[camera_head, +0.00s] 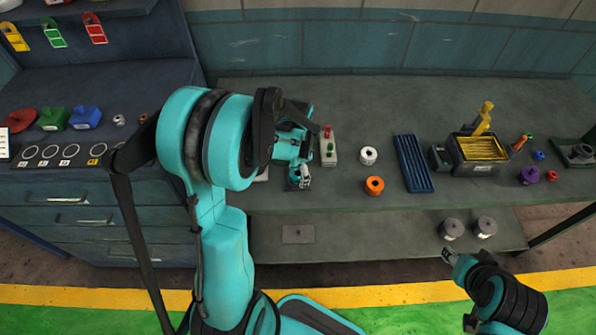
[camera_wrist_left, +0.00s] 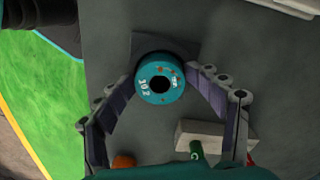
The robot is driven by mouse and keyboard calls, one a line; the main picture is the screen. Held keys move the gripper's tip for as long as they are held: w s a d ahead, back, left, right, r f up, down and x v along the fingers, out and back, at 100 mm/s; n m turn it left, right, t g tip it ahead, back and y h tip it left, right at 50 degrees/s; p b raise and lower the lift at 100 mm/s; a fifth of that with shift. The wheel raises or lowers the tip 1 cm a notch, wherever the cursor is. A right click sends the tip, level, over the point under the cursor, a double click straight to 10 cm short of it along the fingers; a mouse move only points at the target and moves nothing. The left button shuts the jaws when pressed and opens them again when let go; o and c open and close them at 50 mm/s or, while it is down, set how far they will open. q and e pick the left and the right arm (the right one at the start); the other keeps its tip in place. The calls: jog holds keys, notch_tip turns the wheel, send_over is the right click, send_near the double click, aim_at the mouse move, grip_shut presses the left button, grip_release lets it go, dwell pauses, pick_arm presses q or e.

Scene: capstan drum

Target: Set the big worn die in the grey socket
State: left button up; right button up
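The big worn die (camera_wrist_left: 159,84) is a teal ring with rust spots, a dark centre hole and white figures on its face. My left gripper (camera_wrist_left: 162,70) has a fingertip against each side of it, and it appears shut on the die. The grey socket (camera_wrist_left: 182,48) shows as a dark square block behind the die. I cannot tell whether the die is seated in it or just above. In the head view my left gripper (camera_head: 300,174) is over the dark socket plate (camera_head: 297,187), and the die is mostly hidden. My right gripper (camera_head: 449,254) is low at right, too small to read.
A pale block (camera_head: 328,158) with red and green knobs stands close right of my left gripper. Beyond are a white ring (camera_head: 368,155), an orange ring (camera_head: 374,186), a blue ribbed tray (camera_head: 413,163) and a yellow-filled bin (camera_head: 480,165). Bare bench lies behind them.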

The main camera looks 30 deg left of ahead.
pick_arm(q)
jog(key=shift+r, duration=0.1)
dwell(0.3)
jog(key=shift+r+p, duration=0.4)
notch_tip(320, 180, up, 11)
jog(key=p, duration=0.4)
jog(key=s+d+r+n+t, duration=0.7)
jog(key=s+d, duration=0.3)
jog(key=s, duration=0.1)
jog(key=shift+d+r, duration=0.3)
